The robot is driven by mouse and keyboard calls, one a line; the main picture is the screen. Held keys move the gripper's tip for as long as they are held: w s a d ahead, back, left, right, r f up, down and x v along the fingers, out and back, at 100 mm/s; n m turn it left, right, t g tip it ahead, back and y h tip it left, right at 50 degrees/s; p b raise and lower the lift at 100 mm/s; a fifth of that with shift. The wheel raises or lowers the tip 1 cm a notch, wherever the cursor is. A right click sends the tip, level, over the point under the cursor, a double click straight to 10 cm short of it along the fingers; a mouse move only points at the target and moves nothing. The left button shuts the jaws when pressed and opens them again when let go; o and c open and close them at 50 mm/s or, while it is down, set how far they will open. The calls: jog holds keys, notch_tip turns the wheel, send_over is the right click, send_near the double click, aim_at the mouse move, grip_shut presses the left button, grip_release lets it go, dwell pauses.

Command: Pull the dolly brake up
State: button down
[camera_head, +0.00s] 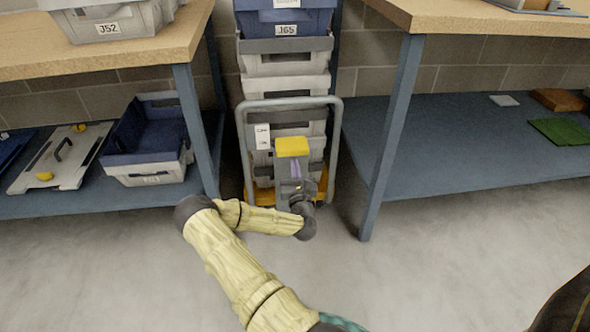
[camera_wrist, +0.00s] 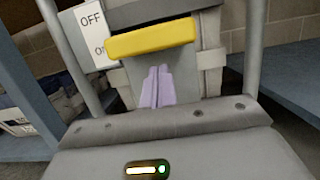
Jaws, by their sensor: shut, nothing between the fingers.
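The dolly stands between the two racks, its grey tube frame (camera_head: 337,125) around a stack of crates and its yellow base (camera_head: 262,196) low down. The brake handle is a yellow bar (camera_head: 292,147), also large in the wrist view (camera_wrist: 150,38). A white label (camera_wrist: 90,32) with OFF above and a partly hidden word below is beside it on the left. My gripper (camera_head: 295,166) is just below the yellow bar. In the wrist view its purple fingers (camera_wrist: 158,85) are together and empty, tips close under the bar; whether they touch it I cannot tell.
Grey crates (camera_head: 285,62) and a blue crate labelled J65 (camera_head: 285,20) are stacked on the dolly. Rack posts (camera_head: 392,135) flank it on both sides. A blue-and-grey bin (camera_head: 160,178) sits on the left lower shelf. The floor in front is clear.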

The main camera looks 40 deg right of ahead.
jog(key=shift+r, duration=0.55)
notch_tip(320, 180, up, 5)
jog(key=p, duration=0.4)
jog(key=shift+r, duration=0.1)
jog(key=p, duration=0.1)
send_near(295, 152)
jog(key=f, duration=0.2)
jog(key=s+a+f, duration=0.1)
jog(key=shift+s+f, duration=0.1)
jog(key=shift+s, duration=0.05)
dwell(0.7)
